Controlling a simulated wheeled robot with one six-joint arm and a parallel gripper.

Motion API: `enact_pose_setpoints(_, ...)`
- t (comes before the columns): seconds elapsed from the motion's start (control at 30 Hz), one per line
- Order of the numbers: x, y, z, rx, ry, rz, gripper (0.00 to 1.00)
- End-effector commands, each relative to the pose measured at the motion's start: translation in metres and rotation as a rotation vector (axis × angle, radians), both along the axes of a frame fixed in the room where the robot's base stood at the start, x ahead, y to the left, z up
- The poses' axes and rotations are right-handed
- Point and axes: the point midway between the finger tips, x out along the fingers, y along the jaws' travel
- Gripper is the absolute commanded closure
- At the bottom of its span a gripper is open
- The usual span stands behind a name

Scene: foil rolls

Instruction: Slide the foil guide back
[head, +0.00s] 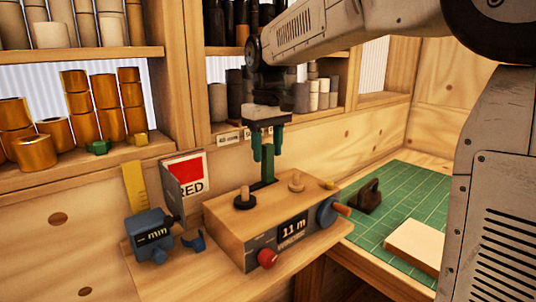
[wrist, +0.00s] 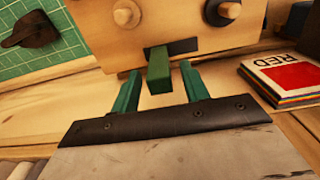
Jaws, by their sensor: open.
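The foil guide is a green upright post (head: 268,167) standing at the back edge of the wooden winder box (head: 228,222). In the wrist view the guide (wrist: 159,76) shows beside a dark slot (wrist: 182,46) in the box top, at the slot's left end. My gripper (head: 267,154) is open above the back of the box, its green fingers pointing down around the guide. In the wrist view one finger of my gripper (wrist: 160,72) is on each side of the guide, with a gap visible on both sides. The guide's base is partly hidden in the head view.
Two pegs stand on the box, one dark-based (head: 244,198) and one light (head: 296,183). A blue crank (head: 328,212) is on its right. A blue mm gauge (head: 153,236) and RED cards (head: 187,175) stand left. Shelves with rolls (head: 80,95) rise behind. A green mat (head: 410,200) lies right.

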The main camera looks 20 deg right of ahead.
Motion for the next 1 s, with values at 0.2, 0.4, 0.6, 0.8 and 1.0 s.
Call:
enact_pose_setpoints(0.2,0.000,0.000,-0.017,0.000,0.000,0.000,0.55)
enact_pose_setpoints(0.4,0.000,0.000,-0.018,0.000,-0.001,0.000,0.55)
enact_pose_setpoints(0.6,0.000,0.000,-0.018,0.000,0.000,0.000,0.97)
enact_pose_setpoints(0.8,-0.002,0.007,-0.017,0.000,-0.001,0.002,1.00)
enact_pose_setpoints(1.0,-0.013,0.040,-0.017,0.000,-0.001,0.005,1.00)
